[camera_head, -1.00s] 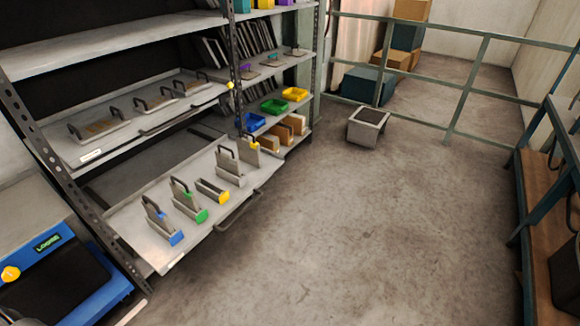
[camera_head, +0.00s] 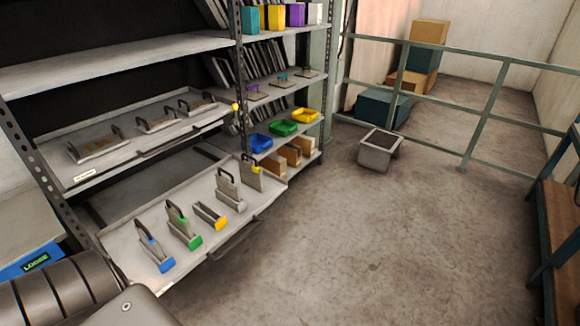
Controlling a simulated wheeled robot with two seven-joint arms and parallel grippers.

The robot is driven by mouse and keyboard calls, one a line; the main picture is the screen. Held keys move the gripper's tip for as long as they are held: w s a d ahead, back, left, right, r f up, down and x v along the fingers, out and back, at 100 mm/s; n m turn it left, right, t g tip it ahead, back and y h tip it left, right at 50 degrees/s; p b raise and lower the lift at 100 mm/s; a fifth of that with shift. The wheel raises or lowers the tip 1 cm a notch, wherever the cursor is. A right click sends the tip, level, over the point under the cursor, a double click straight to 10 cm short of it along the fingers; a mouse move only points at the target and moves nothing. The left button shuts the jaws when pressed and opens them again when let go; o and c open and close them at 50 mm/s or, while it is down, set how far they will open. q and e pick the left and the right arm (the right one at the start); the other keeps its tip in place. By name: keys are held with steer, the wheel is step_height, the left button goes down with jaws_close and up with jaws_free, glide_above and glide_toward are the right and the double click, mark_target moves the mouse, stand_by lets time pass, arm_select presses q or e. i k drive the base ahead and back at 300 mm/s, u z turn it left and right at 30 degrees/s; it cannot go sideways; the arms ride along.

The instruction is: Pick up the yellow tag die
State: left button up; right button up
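A flat grey die with a black handle and a yellow tag (camera_head: 251,175) stands upright at the far end of the pulled-out lower shelf tray (camera_head: 118,240). Nearer on that tray, a low grey holder with a yellow end (camera_head: 210,214) has no upright plate or handle showing. Upright dies with black handles stand in a blue-ended holder (camera_head: 155,250), a green-ended holder (camera_head: 184,227) and a plain grey holder (camera_head: 229,192). A dark ribbed and grey part of my arm fills the lower left corner. Neither gripper shows.
An upper tray (camera_head: 75,178) holds several flat handled pieces above the lower one. Blue, green and yellow bins (camera_head: 304,115) sit on the right shelves. A grey box stool (camera_head: 380,150) stands on the floor before a green railing (camera_head: 495,90). Open floor lies right of the rack.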

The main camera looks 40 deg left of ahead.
mark_target(251, 175)
steer(key=z, duration=0.35)
steer(key=i, duration=2.05)
steer(key=u, duration=0.35)
steer(key=i, duration=0.95)
steer(key=u, duration=1.65)
steer(key=i, duration=0.75)
steer(key=u, duration=0.65)
